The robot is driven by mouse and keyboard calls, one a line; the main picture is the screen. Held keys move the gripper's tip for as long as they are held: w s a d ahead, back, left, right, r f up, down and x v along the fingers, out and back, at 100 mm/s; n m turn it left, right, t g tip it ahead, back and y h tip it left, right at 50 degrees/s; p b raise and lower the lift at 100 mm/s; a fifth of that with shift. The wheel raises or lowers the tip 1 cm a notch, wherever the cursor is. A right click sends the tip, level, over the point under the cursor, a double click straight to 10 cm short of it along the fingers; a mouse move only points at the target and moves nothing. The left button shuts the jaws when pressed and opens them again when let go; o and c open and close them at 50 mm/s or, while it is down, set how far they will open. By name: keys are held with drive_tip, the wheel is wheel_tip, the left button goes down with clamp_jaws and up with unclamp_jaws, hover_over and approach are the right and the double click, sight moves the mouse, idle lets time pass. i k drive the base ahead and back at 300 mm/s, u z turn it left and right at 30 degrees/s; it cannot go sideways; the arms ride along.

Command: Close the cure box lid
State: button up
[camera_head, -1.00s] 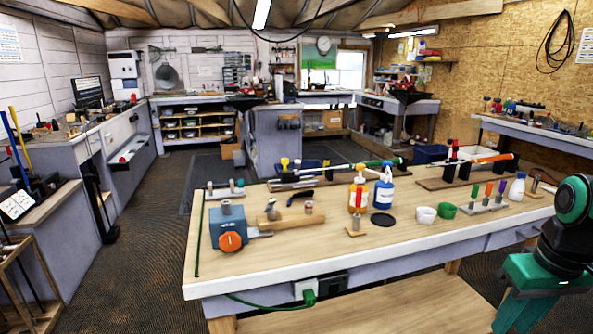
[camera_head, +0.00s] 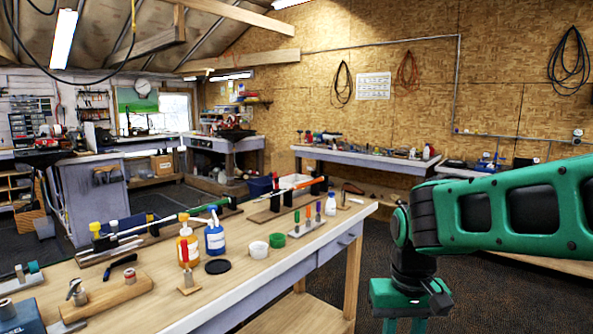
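I cannot make out a cure box or its lid in this view. My green and black arm comes in from the right edge and bends down at a joint in front of the workbench's right end.
The workbench (camera_head: 232,291) holds a blue device (camera_head: 22,318), cut off at lower left, an orange bottle (camera_head: 187,250), a blue bottle (camera_head: 214,239), small cups and clubs on stands. A back bench (camera_head: 345,153) lines the chipboard wall. Dark floor (camera_head: 365,300) shows right of the workbench.

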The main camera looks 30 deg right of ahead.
sight(284, 162)
drive_tip(key=z, duration=1.7)
drive_tip(key=i, duration=6.55)
drive_tip(key=u, duration=0.05)
